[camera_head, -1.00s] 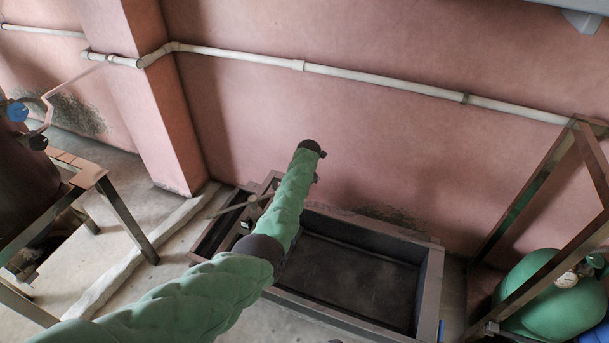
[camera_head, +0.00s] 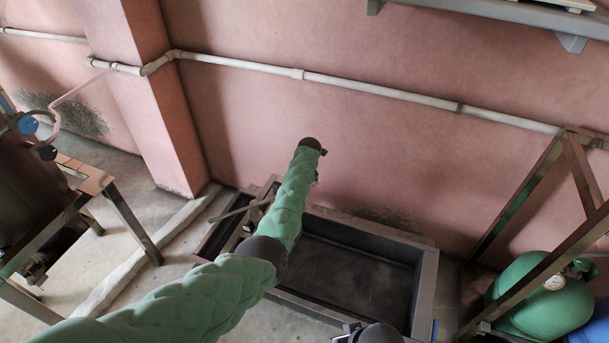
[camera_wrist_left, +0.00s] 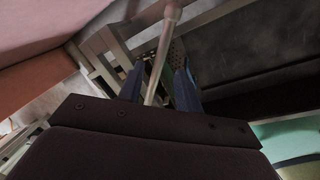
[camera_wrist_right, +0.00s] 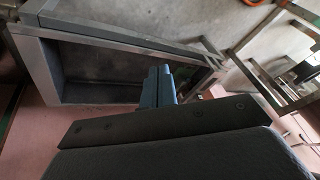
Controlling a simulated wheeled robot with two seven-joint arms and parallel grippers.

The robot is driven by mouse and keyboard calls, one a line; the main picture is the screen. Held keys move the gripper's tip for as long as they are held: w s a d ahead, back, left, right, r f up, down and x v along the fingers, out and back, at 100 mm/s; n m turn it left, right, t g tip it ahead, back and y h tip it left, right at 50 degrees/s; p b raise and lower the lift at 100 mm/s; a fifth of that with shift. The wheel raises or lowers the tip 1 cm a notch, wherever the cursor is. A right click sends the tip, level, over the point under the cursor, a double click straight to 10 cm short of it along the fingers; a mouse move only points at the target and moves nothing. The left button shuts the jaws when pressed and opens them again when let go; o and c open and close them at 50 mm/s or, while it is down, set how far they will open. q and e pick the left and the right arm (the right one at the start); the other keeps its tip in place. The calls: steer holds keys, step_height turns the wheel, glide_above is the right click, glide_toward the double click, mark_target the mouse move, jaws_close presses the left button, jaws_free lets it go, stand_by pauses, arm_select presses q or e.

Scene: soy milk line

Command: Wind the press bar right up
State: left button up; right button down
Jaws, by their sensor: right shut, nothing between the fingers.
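A pale thin rod (camera_head: 235,212), apparently the press's turning handle, crosses the left end of the dark metal trough frame (camera_head: 428,290). My left arm covers its right part. In the left wrist view the rod (camera_wrist_left: 160,60) runs between the two blue fingers of my left gripper (camera_wrist_left: 158,75). The fingers stand apart with a gap beside the rod; I cannot tell whether either touches it. The head view hides this gripper behind my arm. My right gripper (camera_wrist_right: 158,75) is shut and empty, in front of the metal frame in the right wrist view. I cannot make out the press bar itself.
A pink wall with a white pipe (camera_head: 380,92) stands behind the trough. A green tank (camera_head: 540,290) sits inside a metal frame at right. A brown vessel (camera_head: 25,205) and metal stand (camera_head: 130,220) are at left. A grey shelf (camera_head: 480,12) hangs at top right.

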steer(key=shift+s+d+r+g+p, duration=0.15)
steer(key=shift+s+d+r+p, duration=0.1)
steer(key=shift+d+r, duration=0.35)
steer(key=shift+s+d+r+g+p, duration=0.15)
steer(key=shift+d+r+p, duration=0.1)
steer(key=shift+d+r, duration=0.25)
steer(key=shift+h, duration=0.3)
